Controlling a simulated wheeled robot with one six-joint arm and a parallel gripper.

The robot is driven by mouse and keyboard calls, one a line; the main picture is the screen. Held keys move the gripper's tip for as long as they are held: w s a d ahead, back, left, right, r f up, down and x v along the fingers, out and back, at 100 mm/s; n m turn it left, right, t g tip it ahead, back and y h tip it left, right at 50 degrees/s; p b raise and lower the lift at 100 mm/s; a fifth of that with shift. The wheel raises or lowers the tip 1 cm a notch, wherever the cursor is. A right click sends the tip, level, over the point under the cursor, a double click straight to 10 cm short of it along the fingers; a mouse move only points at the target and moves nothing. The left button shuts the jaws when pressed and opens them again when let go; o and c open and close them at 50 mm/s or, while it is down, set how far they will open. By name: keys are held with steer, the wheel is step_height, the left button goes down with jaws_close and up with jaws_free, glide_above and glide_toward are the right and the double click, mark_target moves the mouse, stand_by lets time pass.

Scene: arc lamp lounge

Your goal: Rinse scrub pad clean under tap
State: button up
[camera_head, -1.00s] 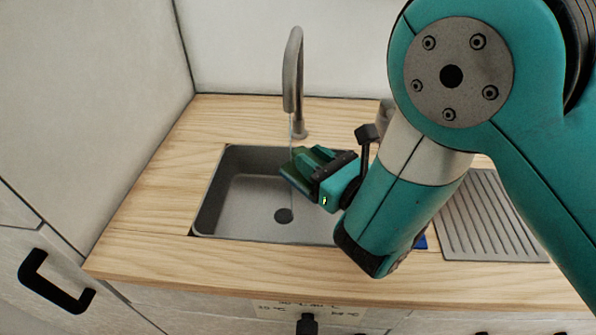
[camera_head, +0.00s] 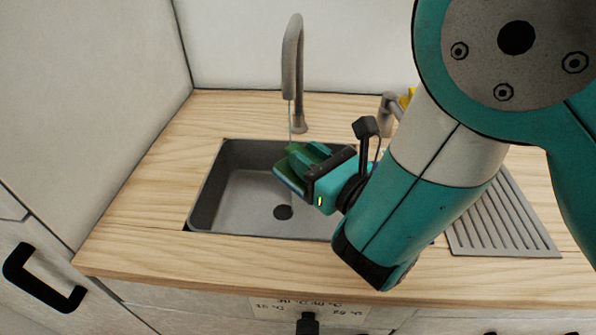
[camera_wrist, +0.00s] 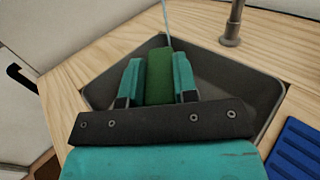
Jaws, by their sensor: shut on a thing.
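My gripper (camera_head: 305,158) is shut on the green scrub pad (camera_wrist: 159,76), which sits between its two teal fingers in the wrist view. The gripper and pad are over the grey sink basin (camera_head: 228,200). A curved grey tap (camera_head: 291,70) stands behind the basin. A thin stream of water (camera_head: 290,120) falls from its spout and comes down at the pad's far end. It also shows at the top of the wrist view (camera_wrist: 167,22). Part of the pad is hidden by my fingers in the head view.
A ribbed draining board (camera_head: 500,220) lies right of the sink, partly behind my arm. A grey fitting (camera_head: 391,104) and something yellow (camera_head: 406,98) stand behind my arm. A blue ribbed item (camera_wrist: 297,148) lies right of the basin. The counter's left side (camera_head: 150,180) is clear.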

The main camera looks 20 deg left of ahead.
steer(key=s+d+b, duration=0.3)
steer(key=s+b, duration=0.2)
steer(key=b, duration=0.2)
steer(key=shift+s+b, duration=0.35)
steer(key=shift+s, duration=0.05)
steer(key=shift+a+r, duration=0.1)
stand_by(1.4)
